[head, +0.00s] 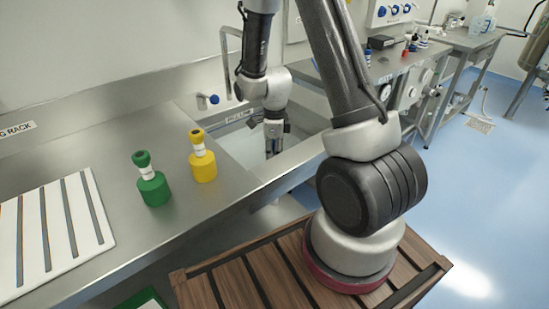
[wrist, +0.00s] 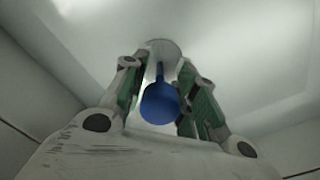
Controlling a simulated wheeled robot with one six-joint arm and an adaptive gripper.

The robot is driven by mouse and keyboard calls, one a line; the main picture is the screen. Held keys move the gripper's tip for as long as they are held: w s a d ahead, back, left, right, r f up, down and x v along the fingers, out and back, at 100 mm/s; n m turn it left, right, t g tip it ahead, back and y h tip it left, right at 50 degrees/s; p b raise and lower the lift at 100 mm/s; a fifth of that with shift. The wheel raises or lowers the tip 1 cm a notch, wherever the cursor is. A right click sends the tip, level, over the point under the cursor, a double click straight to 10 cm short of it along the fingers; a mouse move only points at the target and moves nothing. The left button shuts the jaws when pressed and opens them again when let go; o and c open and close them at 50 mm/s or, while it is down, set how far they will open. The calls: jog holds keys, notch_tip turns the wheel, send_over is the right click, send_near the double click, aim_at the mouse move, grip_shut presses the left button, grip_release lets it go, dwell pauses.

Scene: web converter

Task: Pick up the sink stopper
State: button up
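The sink stopper shows in the wrist view as a blue round knob (wrist: 160,103) on a thin stem above a grey disc at the sink bottom. My gripper (wrist: 160,82) is open, with its green-padded fingers on either side of the knob. I cannot tell whether either pad touches it. In the head view my gripper (head: 273,146) points down into the sink (head: 236,142). The stopper is hidden there.
A yellow bottle (head: 203,166) and a green bottle (head: 154,188) stand on the steel counter (head: 200,215) left of the sink. A white striped rack (head: 52,230) lies further left. A blue-knobbed tap (head: 208,101) is behind. The sink walls surround my gripper.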

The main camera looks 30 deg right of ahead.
grip_shut()
